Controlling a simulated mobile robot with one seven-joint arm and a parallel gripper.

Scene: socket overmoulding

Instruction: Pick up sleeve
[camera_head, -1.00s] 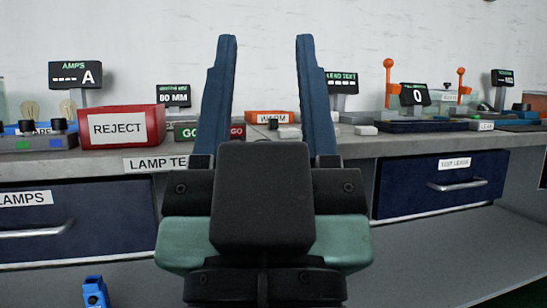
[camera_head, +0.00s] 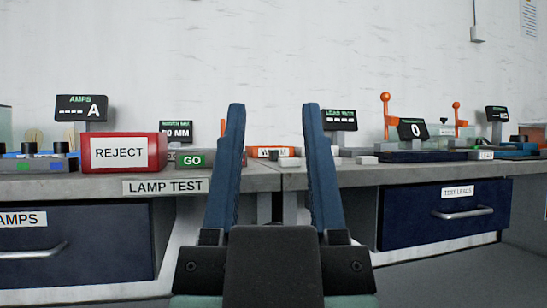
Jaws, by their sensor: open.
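My gripper (camera_head: 275,108) is open and empty, its two blue fingers pointing up in front of the bench edge. I cannot make out a sleeve for certain in this view. Small white pieces (camera_head: 368,160) lie on the bench right of my gripper, too small to identify. My fingers hide part of the bench middle.
The grey bench (camera_head: 80,188) runs across the view. Drawers (camera_head: 445,213) sit below, shut.

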